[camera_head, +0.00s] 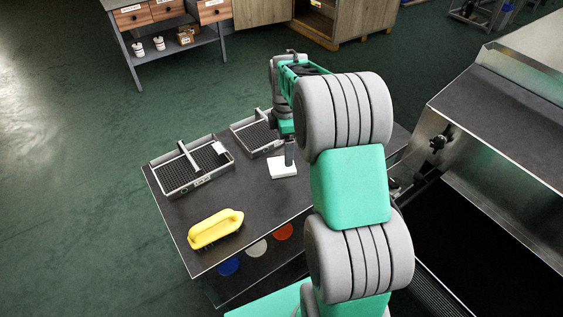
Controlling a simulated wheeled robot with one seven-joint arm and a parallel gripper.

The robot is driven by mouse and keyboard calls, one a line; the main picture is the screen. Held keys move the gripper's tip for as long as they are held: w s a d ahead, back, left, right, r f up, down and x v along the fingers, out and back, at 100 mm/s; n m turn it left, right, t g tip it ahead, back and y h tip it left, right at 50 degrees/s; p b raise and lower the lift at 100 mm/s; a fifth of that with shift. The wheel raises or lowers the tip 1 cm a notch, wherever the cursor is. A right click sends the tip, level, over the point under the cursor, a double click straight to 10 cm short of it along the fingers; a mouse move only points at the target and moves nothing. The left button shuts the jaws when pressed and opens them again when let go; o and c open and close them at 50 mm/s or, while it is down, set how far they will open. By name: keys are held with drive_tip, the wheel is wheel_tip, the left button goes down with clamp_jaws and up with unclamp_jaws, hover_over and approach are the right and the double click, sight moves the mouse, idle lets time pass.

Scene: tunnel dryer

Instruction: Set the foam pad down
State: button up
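The foam pad looks to be the white flat block (282,170) near the right middle of the dark table. It lies level at or just over the table top; I cannot tell whether it touches. My gripper (289,160) points straight down at the pad's back part, and its lower end meets or overlaps the pad in the picture. Only one narrow grey finger shape shows, so I cannot see whether the fingers are closed on the pad. My arm hides the area right of the pad.
The table (262,195) also bears a yellow-handled brush (216,228) at front left, a grey mesh tray (190,168) at left and a second tray (255,137) behind the pad. Bare table lies between brush and pad. A metal machine (500,130) stands at right.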

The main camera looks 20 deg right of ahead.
sight(283, 164)
drive_tip(key=f, duration=0.7)
drive_tip(key=shift+a+f+p, duration=0.2)
drive_tip(key=shift+a+p, duration=0.05)
drive_tip(key=shift+p, duration=0.1)
drive_tip(key=shift+c, duration=0.4)
drive_tip(key=c, duration=1.5)
drive_tip(key=shift+r, duration=0.1)
